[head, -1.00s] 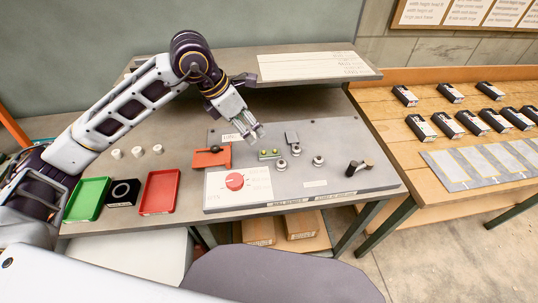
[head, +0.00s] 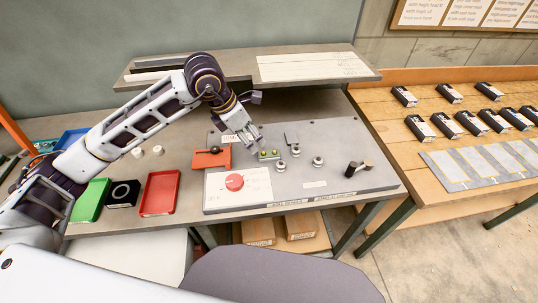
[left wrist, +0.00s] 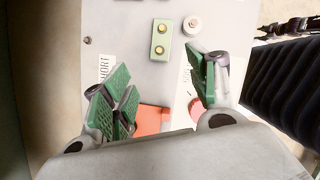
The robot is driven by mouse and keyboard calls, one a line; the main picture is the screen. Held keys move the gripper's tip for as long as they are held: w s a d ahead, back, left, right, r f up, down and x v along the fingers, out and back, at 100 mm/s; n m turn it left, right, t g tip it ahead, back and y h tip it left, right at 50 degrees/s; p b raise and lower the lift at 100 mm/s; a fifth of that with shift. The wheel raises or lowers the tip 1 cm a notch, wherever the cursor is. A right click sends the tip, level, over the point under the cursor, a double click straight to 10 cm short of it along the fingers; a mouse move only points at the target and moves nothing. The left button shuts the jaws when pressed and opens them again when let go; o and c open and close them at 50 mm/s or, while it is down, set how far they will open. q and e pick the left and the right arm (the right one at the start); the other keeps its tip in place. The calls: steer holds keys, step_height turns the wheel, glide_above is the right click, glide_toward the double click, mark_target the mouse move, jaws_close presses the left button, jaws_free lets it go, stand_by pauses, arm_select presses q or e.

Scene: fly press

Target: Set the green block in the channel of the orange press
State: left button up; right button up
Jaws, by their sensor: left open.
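The green block (head: 268,154), with two round gold-coloured spots on top, lies on the grey board to the right of the orange press. It also shows in the left wrist view (left wrist: 161,40), apart from my fingers and beyond their tips. The orange press (head: 211,158) has a black knob on top; part of it shows between and behind my fingers in the left wrist view (left wrist: 152,119). Its channel cannot be made out. My left gripper (head: 251,142) is open and empty, just above and left of the green block. My right gripper is not in view.
The grey board (head: 330,150) also carries metal knobs (head: 318,161), a red dial (head: 235,182) and a black handle (head: 352,170). A red tray (head: 160,193), a black box (head: 123,194) and a green tray (head: 90,201) stand to the left. A raised shelf (head: 215,66) runs behind.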

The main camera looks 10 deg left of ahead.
mark_target(263, 153)
arm_select(q)
steer(key=x, duration=0.3)
steer(key=shift+f, duration=0.1)
steer(key=shift+w+d+f, duration=0.15)
steer(key=shift+f, duration=0.25)
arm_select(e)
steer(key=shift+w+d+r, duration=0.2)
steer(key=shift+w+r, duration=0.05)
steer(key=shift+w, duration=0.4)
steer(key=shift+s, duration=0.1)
arm_select(q)
steer(key=shift+d+f, duration=0.15)
steer(key=shift+f, duration=0.15)
steer(key=p+x, duration=0.1)
steer(key=x, duration=0.2)
steer(key=shift+w+d+f, duration=0.3)
steer(key=shift+f, duration=0.3)
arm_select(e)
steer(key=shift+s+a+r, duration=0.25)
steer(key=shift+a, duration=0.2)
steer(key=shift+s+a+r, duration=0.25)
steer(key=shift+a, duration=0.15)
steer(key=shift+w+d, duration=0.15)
